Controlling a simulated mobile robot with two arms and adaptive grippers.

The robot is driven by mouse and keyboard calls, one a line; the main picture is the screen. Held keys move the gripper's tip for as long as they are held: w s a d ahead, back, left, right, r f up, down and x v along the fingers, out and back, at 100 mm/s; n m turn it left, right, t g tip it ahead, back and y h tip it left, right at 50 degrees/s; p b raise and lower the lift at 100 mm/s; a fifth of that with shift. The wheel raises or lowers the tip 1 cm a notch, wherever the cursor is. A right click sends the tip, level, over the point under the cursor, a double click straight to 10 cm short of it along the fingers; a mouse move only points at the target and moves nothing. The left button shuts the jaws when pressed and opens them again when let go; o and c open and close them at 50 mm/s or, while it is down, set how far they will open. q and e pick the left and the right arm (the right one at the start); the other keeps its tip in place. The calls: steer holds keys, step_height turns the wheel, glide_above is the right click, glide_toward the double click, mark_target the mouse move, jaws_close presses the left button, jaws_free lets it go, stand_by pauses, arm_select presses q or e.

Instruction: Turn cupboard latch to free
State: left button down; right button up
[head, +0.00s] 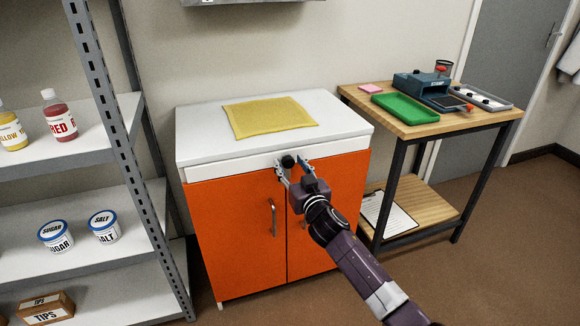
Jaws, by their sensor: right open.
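The orange cupboard (236,238) has two doors with a white top and a white strip along its upper front. The latch (288,161) is a dark round knob on the white strip, above the line where the doors meet. My right gripper (291,163) is open at the latch, with one finger on each side of the knob. I cannot tell whether the fingers touch it. The latch's lower part is hidden behind the gripper. My left gripper is not in view.
A yellow cloth (268,116) lies on the cupboard top. A metal shelf unit (125,160) with bottles and tubs stands at the left. A wooden table (409,129) at the right bears a green tray (405,109) and a blue device (420,85).

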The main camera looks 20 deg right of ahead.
steer(key=shift+w, duration=0.3)
steer(key=shift+c, duration=0.5)
jaws_close()
